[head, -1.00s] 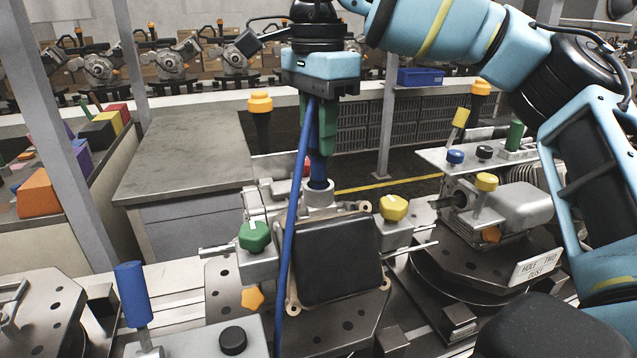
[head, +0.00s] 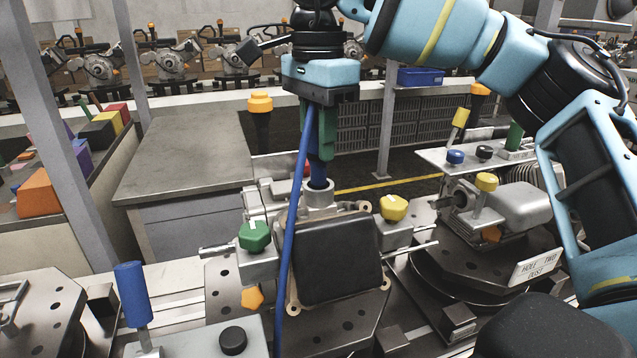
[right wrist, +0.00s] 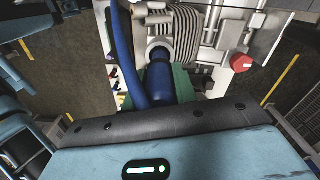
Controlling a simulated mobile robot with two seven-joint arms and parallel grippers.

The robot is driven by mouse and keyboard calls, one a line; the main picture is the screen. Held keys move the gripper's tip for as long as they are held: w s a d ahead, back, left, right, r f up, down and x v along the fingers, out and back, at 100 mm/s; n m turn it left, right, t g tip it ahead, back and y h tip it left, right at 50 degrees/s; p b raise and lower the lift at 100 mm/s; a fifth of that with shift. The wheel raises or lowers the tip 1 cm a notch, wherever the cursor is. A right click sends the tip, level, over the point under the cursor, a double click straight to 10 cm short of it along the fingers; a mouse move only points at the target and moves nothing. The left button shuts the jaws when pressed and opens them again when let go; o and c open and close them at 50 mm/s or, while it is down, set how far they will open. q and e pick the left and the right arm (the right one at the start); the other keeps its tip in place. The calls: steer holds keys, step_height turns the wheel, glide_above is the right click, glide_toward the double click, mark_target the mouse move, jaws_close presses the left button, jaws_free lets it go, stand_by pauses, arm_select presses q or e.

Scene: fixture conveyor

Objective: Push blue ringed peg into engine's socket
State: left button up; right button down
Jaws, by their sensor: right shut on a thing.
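The blue peg (head: 319,171) stands upright at the mouth of the light grey round socket (head: 318,194) on top of the engine (head: 337,258). My right gripper (head: 319,152), with green fingers, is above the socket and shut on the peg. A blue hose (head: 295,215) runs down from the gripper area in front of the engine. In the right wrist view the peg (right wrist: 161,82) points at the socket (right wrist: 158,50), and its end appears to be in the opening; how deep I cannot tell. My left gripper is out of view.
A green knob (head: 253,236) and a yellow knob (head: 394,207) flank the engine. A blue upright handle (head: 132,293) stands at front left. A second engine (head: 510,205) sits on a fixture at right. A bare grey table (head: 185,165) is behind left.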

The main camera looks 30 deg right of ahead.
steer(key=shift+f, duration=0.2)
steer(key=c, duration=1)
jaws_free()
steer(key=shift+c, duration=0.2)
steer(key=shift+r, duration=3.95)
steer(key=shift+f, duration=0.1)
